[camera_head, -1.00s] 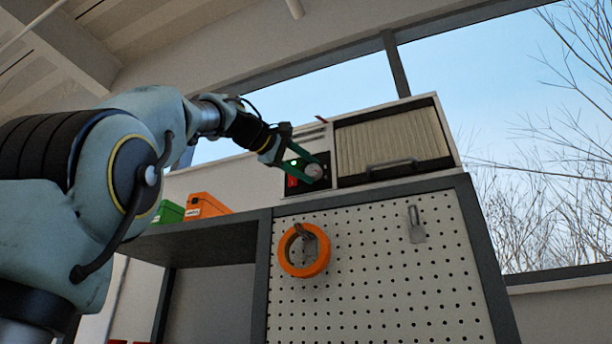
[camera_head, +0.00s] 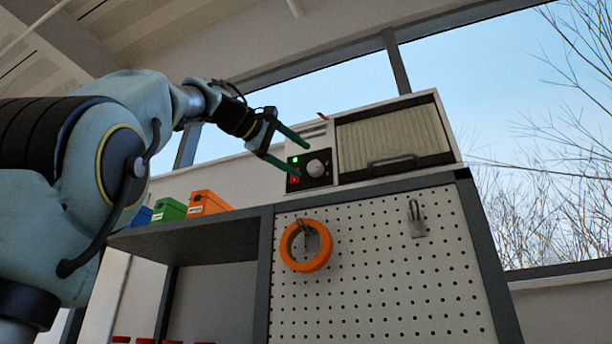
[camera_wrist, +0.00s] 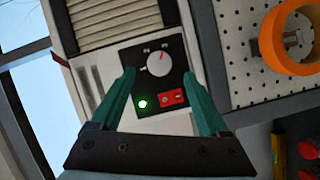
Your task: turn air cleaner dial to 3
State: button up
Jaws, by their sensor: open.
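The air cleaner (camera_head: 397,137) is a white box with a pleated filter behind a dark frame, standing on top of the pegboard cabinet. Its black control panel (camera_head: 309,172) is at the left of its front. The round grey dial (camera_head: 316,168) sits on that panel, and the dial also shows in the wrist view (camera_wrist: 159,63) with white marks around it; the numbers are too small to read. A green light (camera_wrist: 143,103) and a red switch (camera_wrist: 172,97) sit beside it. My gripper (camera_head: 302,158) has green fingers, open and empty, apart from the dial; the wrist view shows the fingers (camera_wrist: 158,75) spread either side of the panel.
An orange tape roll (camera_head: 288,258) and a grey hook (camera_head: 416,220) hang on the pegboard (camera_head: 375,275) below. Orange (camera_head: 207,203) and green (camera_head: 171,210) boxes stand on the shelf at left. A window lies behind and to the right.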

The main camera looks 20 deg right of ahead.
jog(key=v, duration=0.6)
jog(key=shift+a+b, duration=0.25)
jog(key=shift+b, duration=0.1)
jog(key=shift+s, duration=0.15)
